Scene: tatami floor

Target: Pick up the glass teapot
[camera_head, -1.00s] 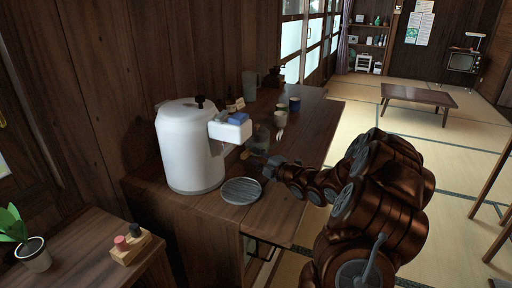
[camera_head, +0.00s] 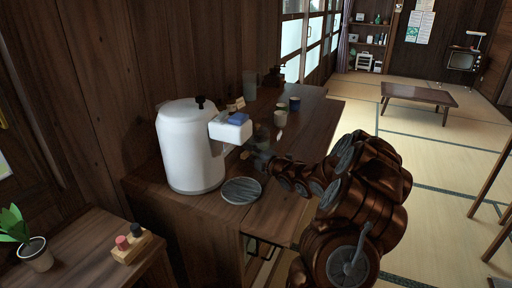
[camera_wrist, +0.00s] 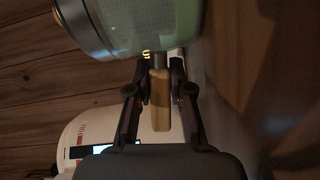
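The glass teapot (camera_wrist: 125,25) fills the top of the wrist view, a pale greenish clear body with a wooden handle (camera_wrist: 161,98) pointing down toward my gripper. My gripper (camera_wrist: 161,75) has its two fingers drawn in on either side of this handle, with almost no gap showing, so it appears shut on it. In the head view my gripper (camera_head: 264,160) is on the wooden counter, right of the white water dispenser. The teapot there is small, dark and partly hidden by my gripper, so its contact with the counter is unclear.
The white dispenser (camera_head: 188,150) stands close on the left, with a round ridged tray (camera_head: 241,190) in front. Cups (camera_head: 280,118) and a clear pitcher (camera_head: 249,86) stand farther back on the counter (camera_head: 290,190). Open tatami floor lies to the right.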

